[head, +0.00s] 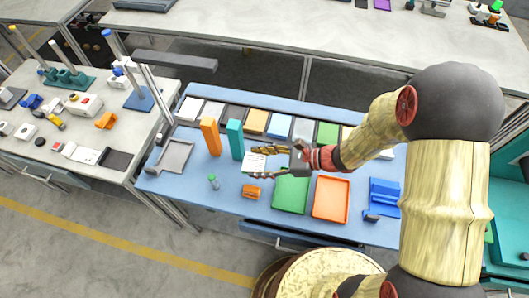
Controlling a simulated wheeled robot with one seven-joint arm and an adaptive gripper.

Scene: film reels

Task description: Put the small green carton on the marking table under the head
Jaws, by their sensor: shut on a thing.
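My gripper (262,164) is over the middle of the blue table (225,200), fingers pointing left. It is shut on a small pale carton (253,162) with dark marks on its face; only a slight green tint shows. The carton's height above the table is hard to judge. An upright teal block (235,139) stands just behind and left of it. A dark horizontal bar (175,60) on a column rises at the table's far left. I cannot tell for sure which surface is the marking table.
An orange piece (252,192), a green tray (291,195) and an orange tray (331,199) lie nearer. Several flat coloured panels line the back.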

